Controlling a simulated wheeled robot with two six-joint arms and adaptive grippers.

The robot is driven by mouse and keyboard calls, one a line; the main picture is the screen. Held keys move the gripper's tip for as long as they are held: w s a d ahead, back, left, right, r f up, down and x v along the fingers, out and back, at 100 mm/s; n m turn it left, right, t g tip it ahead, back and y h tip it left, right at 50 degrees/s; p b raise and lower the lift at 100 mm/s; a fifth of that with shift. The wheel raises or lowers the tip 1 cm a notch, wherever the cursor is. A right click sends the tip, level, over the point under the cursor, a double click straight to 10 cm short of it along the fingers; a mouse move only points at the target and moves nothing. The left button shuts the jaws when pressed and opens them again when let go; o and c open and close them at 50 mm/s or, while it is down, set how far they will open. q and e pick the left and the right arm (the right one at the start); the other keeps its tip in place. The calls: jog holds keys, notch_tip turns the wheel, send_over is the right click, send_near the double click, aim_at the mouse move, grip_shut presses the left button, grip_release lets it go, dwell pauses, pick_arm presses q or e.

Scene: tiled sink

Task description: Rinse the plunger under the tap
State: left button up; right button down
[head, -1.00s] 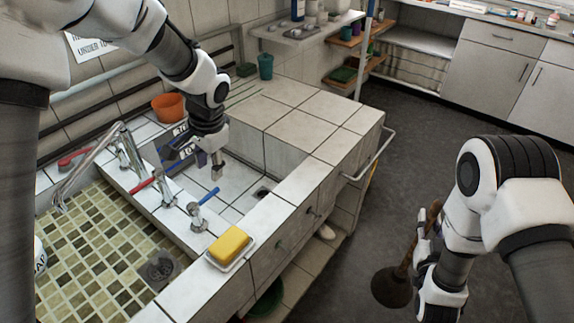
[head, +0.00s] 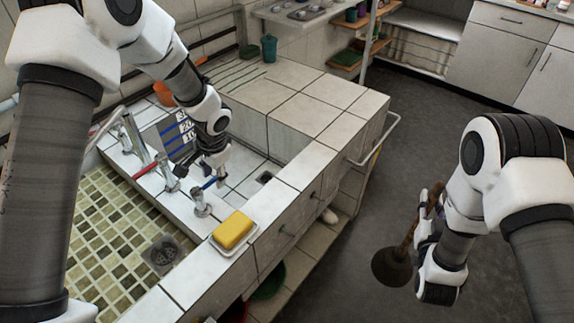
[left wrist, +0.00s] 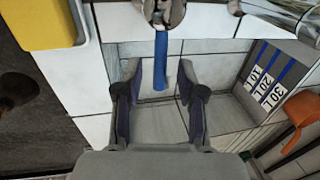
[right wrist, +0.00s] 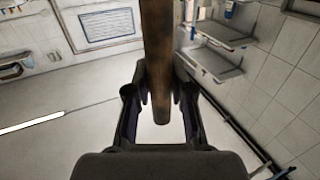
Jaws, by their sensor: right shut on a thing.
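The plunger (head: 391,267) hangs in front of the cabinets at the right, dark rubber cup down and wooden handle tilted. My right gripper (head: 431,206) is shut around its handle; the handle (right wrist: 157,50) also shows between the fingers in the right wrist view. The tap has chrome pipes (head: 136,140), a red lever (head: 145,170) and a blue lever (head: 208,183). My left gripper (head: 217,172) is over the sink basin, close to the blue lever. In the left wrist view its fingers are apart, and the blue lever (left wrist: 160,62) lies ahead between them; contact is not visible.
A yellow sponge (head: 232,230) lies on a dish on the front rim. A drain (head: 163,252) is in the mosaic basin at the left. A volume-marked panel (head: 178,132) stands behind the left gripper. A metal rail (head: 378,146) juts from the counter's right end. The floor beyond is clear.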

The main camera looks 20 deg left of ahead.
pick_arm(q)
grip_shut()
jog(key=shift+s+d+r+m+p, duration=0.1)
jog(key=shift+s+d+m+p, duration=0.25)
jog(key=shift+m, duration=0.55)
jog(key=shift+s+d+m+t, duration=0.15)
jog(key=shift+d+m+t, duration=0.2)
jog(key=shift+m, duration=0.55)
grip_release()
jog(key=v, duration=1.1)
jog(key=shift+r, duration=0.45)
jog(key=shift+f, duration=0.1)
